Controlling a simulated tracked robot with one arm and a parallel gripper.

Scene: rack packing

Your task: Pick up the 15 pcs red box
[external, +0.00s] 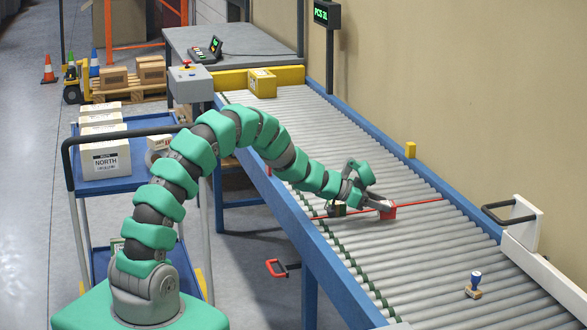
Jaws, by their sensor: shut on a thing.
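My gripper (376,203) is over the roller conveyor (420,262), reaching in from the left with my green arm. It is shut on a small red box (389,213) at its tip. The box is at or just above the rollers; I cannot tell whether it touches them. Its label is too small to read, and part of it is hidden by the gripper.
A thin red line crosses the rollers at the gripper. A yellow box (262,83) sits at the conveyor's far end. A stamp (474,285) stands on the near rollers. A blue cart (104,182) with white boxes (105,155) is left of my arm. The rollers between are clear.

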